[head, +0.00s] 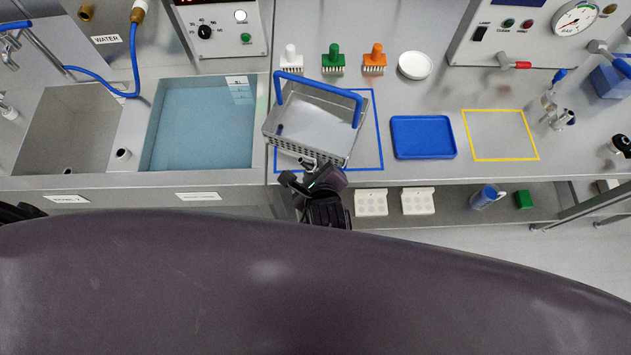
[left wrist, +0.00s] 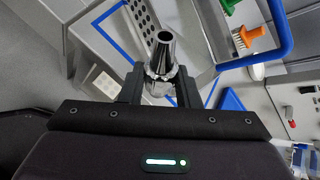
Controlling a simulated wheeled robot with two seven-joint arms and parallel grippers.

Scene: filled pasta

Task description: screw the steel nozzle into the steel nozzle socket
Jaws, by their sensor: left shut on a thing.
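My left gripper (head: 309,176) is at the front edge of the bench, just in front of a perforated steel basket. It is shut on the steel nozzle (left wrist: 163,50), a tapered hollow metal tube. In the left wrist view (left wrist: 158,88) the nozzle stands out between the two fingers, its open end away from the palm. In the head view only a small metal bit of the nozzle (head: 307,163) shows by the basket's lower edge. I cannot make out for certain which fitting is the steel nozzle socket. My right gripper is not in view.
The steel basket (head: 312,112) with blue handles stands in a blue outlined square. A water basin (head: 205,120) and an empty sink (head: 65,125) lie left. A blue tray (head: 423,137), an empty yellow outline (head: 500,134) and steel fittings (head: 556,110) lie right. Brushes stand behind.

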